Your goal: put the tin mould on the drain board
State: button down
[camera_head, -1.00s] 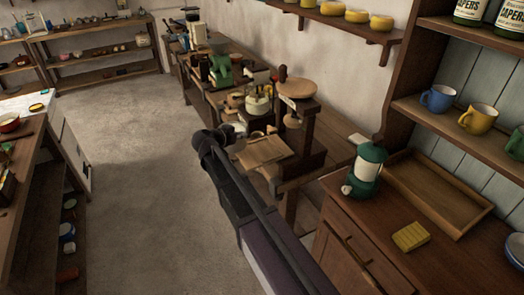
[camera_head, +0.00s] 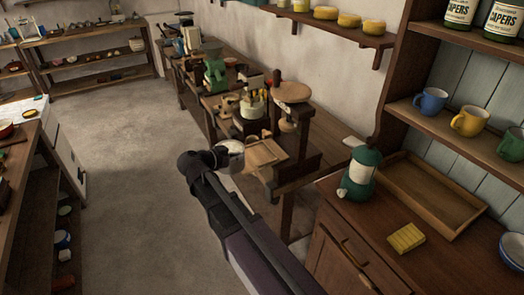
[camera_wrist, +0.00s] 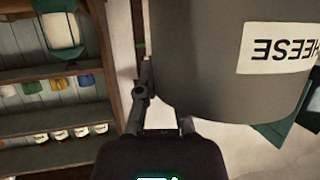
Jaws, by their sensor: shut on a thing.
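The tin mould (camera_wrist: 215,60) is a large grey cylinder with a white label reading CHEESE, upside down in the wrist view. In the head view it shows as a small pale, shiny round thing (camera_head: 231,154) at the end of my arm. My gripper (camera_wrist: 165,108) is shut on its wall, with the mould held in the air. A light wooden board (camera_head: 265,153), seemingly grooved, lies just right of the mould, by the wooden press; it looks like the drain board. I cannot tell the exact gap between them.
A wooden press with a round top (camera_head: 291,92) stands behind the board. The floor (camera_head: 130,200) on the left is clear.

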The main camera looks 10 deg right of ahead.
aim_at(243, 149)
jog(key=w+d+f+b, duration=0.1)
jog(key=w+d, duration=0.8)
jog(key=d, duration=0.1)
jog(key=shift+w+d+f, duration=0.15)
jog(key=shift+d, duration=0.25)
jog(key=f+b, duration=0.2)
jog(key=w+d+f+b, duration=0.1)
jog(key=b, duration=0.1)
jog(key=shift+f, duration=0.35)
jog(key=shift+s, duration=0.1)
dwell(0.3)
jog(key=c, duration=0.8)
grip_release()
jog(key=shift+r, duration=0.1)
jog(key=shift+s+a+r+p, duration=0.3)
jog(key=shift+s+a+p, duration=0.05)
jog(key=shift+a, duration=0.15)
jog(key=p+v, duration=0.4)
jog(key=v, duration=0.6)
jog(key=shift+s+a, duration=0.2)
jog(key=shift+a, duration=0.15)
